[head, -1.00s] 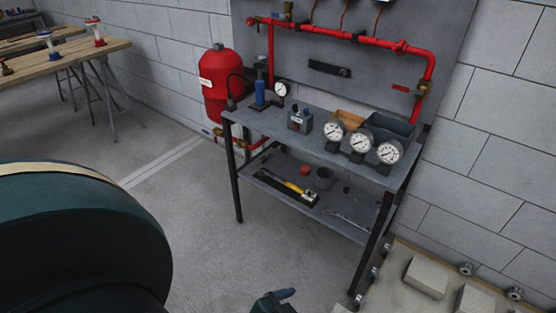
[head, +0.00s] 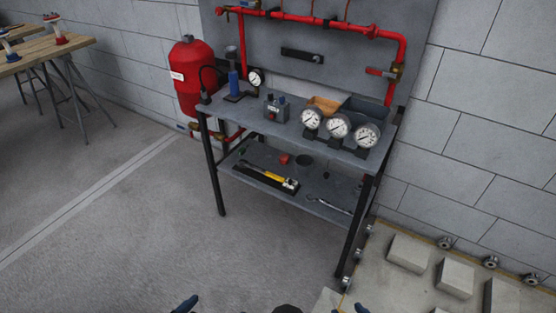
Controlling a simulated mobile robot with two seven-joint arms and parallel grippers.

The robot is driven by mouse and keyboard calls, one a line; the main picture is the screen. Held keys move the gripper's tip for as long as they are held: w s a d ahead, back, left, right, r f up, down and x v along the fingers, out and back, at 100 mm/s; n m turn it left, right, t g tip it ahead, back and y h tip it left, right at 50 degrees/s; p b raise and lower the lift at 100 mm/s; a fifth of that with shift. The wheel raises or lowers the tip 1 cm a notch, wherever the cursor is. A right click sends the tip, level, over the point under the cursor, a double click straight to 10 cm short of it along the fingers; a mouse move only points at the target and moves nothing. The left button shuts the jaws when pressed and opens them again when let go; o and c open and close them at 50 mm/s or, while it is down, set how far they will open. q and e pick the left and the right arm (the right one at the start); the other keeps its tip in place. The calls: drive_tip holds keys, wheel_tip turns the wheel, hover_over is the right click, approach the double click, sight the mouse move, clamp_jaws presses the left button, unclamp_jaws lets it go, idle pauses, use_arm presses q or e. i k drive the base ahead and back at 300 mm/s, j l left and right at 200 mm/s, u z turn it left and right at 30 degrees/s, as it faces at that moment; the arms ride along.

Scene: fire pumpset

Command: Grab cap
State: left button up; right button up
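A small red round piece (head: 284,159), which may be the cap, lies on the lower shelf of the grey workbench. It is too small to make out its shape for sure. It sits behind the yellow-handled tool and left of a dark cup. My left gripper (head: 186,304) shows only as a blue-tipped end at the bottom edge. My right gripper (head: 361,308) shows only as a small blue tip at the bottom edge. Both are well short of the bench and touch nothing that I can see. Their fingers are mostly cut off by the frame.
The workbench (head: 345,153) carries several gauges, a small grey box and bins on top. Its lower shelf holds a yellow-handled tool (head: 276,177), a dark cup (head: 305,161) and a wrench (head: 330,205). A concrete plinth (head: 425,256) stands at right. The floor in front is clear.

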sight(284, 159)
drive_tip(key=j+z, duration=0.1)
drive_tip(key=z, duration=0.45)
drive_tip(key=i+j+z, duration=0.1)
drive_tip(key=j+z, duration=0.25)
drive_tip(key=j, duration=0.15)
drive_tip(key=j+z, duration=0.4)
drive_tip(key=i+j, duration=0.1)
drive_tip(key=j, duration=0.45)
drive_tip(key=i+j+z, duration=0.15)
drive_tip(key=j, duration=0.45)
drive_tip(key=i+j, duration=0.2)
drive_tip(key=i, duration=0.35)
drive_tip(key=i+j, duration=0.2)
drive_tip(key=i, duration=0.35)
